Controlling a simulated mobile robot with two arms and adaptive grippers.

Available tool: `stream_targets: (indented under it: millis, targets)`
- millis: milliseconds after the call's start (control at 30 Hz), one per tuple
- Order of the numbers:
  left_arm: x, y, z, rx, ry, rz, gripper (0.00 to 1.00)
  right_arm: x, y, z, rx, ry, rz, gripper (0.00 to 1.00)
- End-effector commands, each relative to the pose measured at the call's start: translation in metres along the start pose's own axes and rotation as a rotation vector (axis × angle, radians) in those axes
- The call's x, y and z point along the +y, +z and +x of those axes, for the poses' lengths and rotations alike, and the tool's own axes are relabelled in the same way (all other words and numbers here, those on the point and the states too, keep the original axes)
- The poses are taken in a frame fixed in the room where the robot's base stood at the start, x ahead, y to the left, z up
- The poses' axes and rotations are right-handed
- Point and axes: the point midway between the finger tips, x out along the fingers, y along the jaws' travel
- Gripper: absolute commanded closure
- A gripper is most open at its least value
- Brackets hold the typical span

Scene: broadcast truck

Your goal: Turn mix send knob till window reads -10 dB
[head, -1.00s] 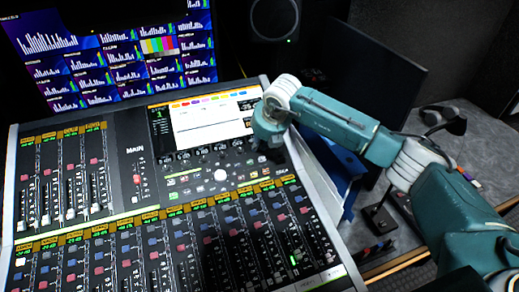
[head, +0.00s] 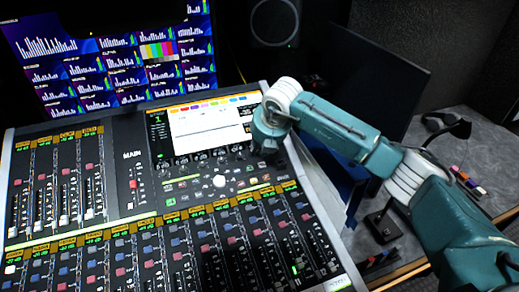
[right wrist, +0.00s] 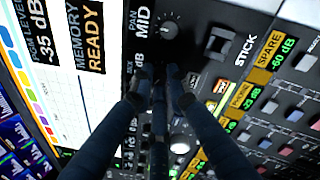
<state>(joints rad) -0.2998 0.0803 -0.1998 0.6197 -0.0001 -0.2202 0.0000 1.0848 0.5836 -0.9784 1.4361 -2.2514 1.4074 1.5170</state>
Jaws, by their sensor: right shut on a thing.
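My right gripper (head: 264,150) reaches down onto the mixing console (head: 128,186) just right of its lit screen. In the right wrist view the fingers of my right gripper (right wrist: 155,72) come together on a small dark knob beside a partly covered label. The fingers hide most of this mix send knob. A small window with "dB" (right wrist: 138,59) shows beside the fingertips; its number is covered and cannot be read. My left gripper is not in view.
Next to the fingers is a separate knob (right wrist: 169,30) marked PAN MID. A stick switch (right wrist: 221,42) and a SPARE -60 dB strip (right wrist: 272,50) lie to the right. The console screen (head: 208,123) shows -35 dB under LEVEL in the wrist view. A dark monitor (head: 376,75) stands behind my arm.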

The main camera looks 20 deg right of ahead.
Motion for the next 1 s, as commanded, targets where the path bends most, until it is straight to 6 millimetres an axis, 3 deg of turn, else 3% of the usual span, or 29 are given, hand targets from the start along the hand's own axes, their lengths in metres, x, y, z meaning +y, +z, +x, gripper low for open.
stream_targets:
  millis: [33,67,100,467,567,1000]
  targets:
    - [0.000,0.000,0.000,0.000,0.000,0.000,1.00,0.002,0.002,-0.002,-0.003,0.005,0.000,1.00]
    - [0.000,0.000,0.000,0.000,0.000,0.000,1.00,0.002,0.002,-0.002,-0.003,0.005,0.000,0.83]
    - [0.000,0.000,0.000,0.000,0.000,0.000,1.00,0.002,0.002,-0.002,-0.003,0.005,0.000,0.76]
    - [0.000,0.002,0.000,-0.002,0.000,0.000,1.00,0.001,0.001,-0.005,-0.002,0.002,-0.001,0.76]
    - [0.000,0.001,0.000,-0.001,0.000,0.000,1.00,0.001,0.002,-0.017,-0.003,0.004,-0.002,0.76]
    - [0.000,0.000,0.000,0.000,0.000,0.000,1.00,0.002,0.001,-0.104,-0.004,0.006,-0.002,0.76]
